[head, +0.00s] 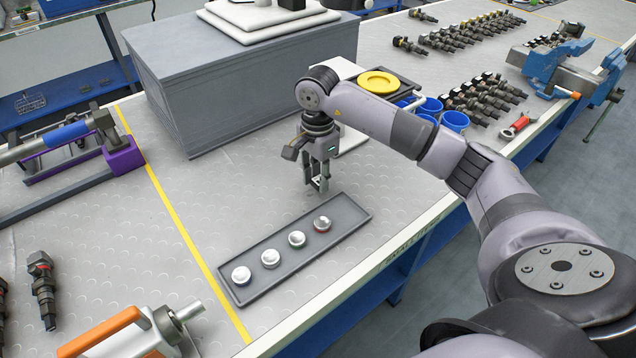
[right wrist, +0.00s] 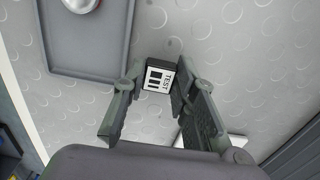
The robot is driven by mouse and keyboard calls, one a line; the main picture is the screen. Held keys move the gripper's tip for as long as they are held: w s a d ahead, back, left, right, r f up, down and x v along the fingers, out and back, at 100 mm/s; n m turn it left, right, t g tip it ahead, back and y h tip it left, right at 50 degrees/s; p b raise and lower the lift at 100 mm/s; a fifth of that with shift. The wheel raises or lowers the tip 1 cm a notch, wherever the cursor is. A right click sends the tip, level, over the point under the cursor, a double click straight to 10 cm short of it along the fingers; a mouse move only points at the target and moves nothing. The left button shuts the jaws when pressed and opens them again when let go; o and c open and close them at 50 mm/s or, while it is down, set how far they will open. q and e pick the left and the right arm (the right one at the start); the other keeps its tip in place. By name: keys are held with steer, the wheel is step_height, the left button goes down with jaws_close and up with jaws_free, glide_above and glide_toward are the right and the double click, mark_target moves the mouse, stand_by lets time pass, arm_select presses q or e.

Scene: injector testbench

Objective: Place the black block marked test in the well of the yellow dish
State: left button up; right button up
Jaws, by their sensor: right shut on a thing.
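The black block (right wrist: 158,78) shows a white face with TEST and dark bars in the right wrist view. It sits between the fingertips of my right gripper (right wrist: 157,72), which is shut on it. In the head view my right gripper (head: 318,186) points down over the bench, just behind the dark tray; the block is hard to make out there, and I cannot tell whether it touches the bench. The yellow dish (head: 378,81) lies farther back on a dark square base, beyond my right arm, apart from the gripper. My left gripper is not in view.
A dark tray (head: 238,290) with several round white-topped pieces lies in front of the gripper. A large grey box (head: 240,80) stands behind left. Blue cups (head: 454,121) stand right of the dish, near rows of dark injectors.

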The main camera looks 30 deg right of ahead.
step_height(320, 180, up, 10)
steer(key=b, duration=0.1)
step_height(320, 180, up, 8)
steer(key=p, duration=0.1)
glide_above(318, 180)
steer(key=s+a+f+n, duration=0.4)
steer(key=s+n, duration=0.1)
steer(key=s+a+f+n, duration=0.5)
steer(key=n, duration=0.1)
steer(key=s+a+f+n, duration=0.4)
steer(key=s+f+n, duration=0.1)
steer(key=n, duration=0.1)
steer(key=shift+a, duration=0.15)
